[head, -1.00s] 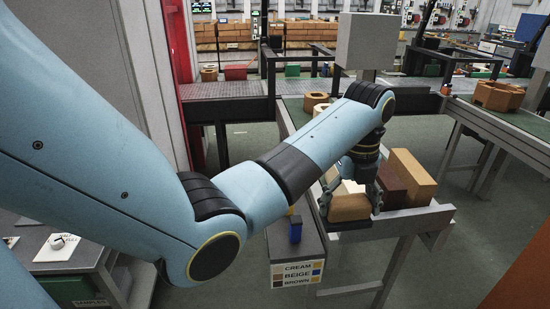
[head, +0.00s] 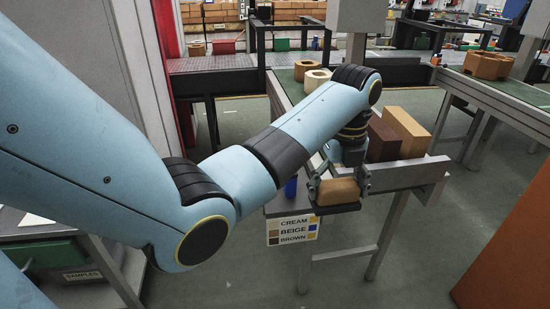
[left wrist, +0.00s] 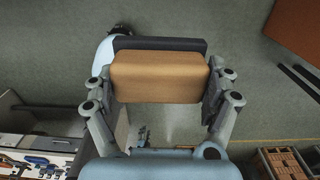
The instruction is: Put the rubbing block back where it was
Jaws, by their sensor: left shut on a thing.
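The rubbing block (head: 338,191), a tan block with a dark layer along one side, is between the fingers of my left gripper (head: 338,187). My left gripper is shut on it, at the near edge of the bench (head: 400,180). In the left wrist view the block (left wrist: 160,78) spans the gap between both fingers, with its dark layer (left wrist: 160,44) along the far side. Whether it touches the bench is unclear. My right gripper is not in view.
A dark brown brick (head: 382,142) and a tan brick (head: 407,132) stand right behind the gripper. A blue item (head: 291,190) is close on its left, partly hidden by my arm. A colour sign (head: 292,230) hangs on the bench front. Hollow bricks (head: 316,79) sit farther back.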

